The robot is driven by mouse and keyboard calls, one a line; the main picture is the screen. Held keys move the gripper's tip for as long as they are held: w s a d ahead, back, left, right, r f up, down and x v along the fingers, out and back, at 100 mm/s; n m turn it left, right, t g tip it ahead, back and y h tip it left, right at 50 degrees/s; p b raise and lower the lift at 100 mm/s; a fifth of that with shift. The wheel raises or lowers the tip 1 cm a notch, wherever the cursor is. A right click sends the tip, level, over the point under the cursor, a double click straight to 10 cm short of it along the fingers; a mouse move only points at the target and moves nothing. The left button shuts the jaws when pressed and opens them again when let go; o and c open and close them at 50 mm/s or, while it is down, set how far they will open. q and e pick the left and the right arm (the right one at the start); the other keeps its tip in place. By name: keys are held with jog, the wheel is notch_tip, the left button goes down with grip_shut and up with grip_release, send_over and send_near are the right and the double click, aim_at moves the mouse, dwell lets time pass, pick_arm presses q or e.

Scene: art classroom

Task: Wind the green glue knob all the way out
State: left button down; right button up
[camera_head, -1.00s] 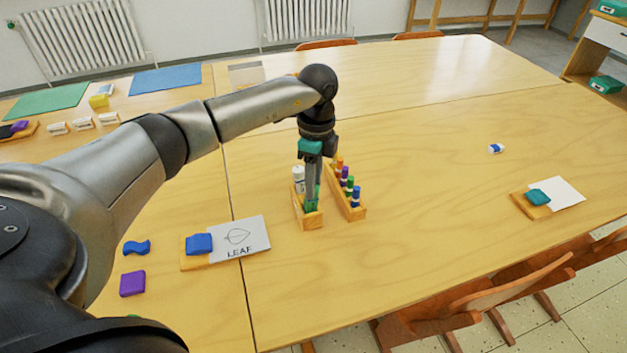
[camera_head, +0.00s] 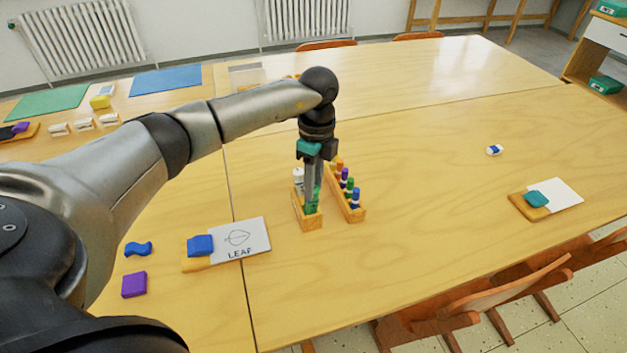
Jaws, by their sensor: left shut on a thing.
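The green glue stick (camera_head: 312,207) stands in the left wooden rack (camera_head: 312,224), at the rack's near end. My left gripper (camera_head: 311,198) points straight down over it and is shut on it, with the fingers covering much of the green. I cannot make out the knob apart from the rest of the stick, nor how far it is wound. A white glue stick (camera_head: 298,176) stands behind it in the same rack. My right gripper is not in view.
A second wooden rack (camera_head: 358,216) with several coloured sticks stands close on the right. A leaf card (camera_head: 240,238) with a blue block (camera_head: 200,245) lies to the left.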

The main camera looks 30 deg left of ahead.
pick_arm(q)
jog(key=m+p, duration=0.1)
jog(key=m, duration=0.1)
jog(key=shift+r+m, duration=0.1)
jog(key=shift+m, duration=1.2)
jog(key=m+p, duration=0.1)
jog(key=m, duration=0.1)
jog(key=shift+m+g, duration=0.3)
jog(key=m, duration=0.4)
jog(key=shift+d+m+y, duration=0.1)
jog(key=shift+m+y, duration=0.2)
jog(key=m, duration=0.3)
jog(key=shift+f+m+g, duration=0.25)
jog(key=shift+m+g, duration=0.05)
jog(key=m, duration=0.4)
jog(key=shift+d+m+y, duration=0.1)
jog(key=shift+m+y, duration=0.2)
jog(key=shift+y, duration=0.1)
jog(key=m, duration=0.4)
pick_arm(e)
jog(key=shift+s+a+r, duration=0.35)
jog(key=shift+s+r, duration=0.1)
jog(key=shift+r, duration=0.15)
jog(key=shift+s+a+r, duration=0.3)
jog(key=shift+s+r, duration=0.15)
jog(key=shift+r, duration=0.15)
pick_arm(q)
jog(key=shift+m, duration=0.4)
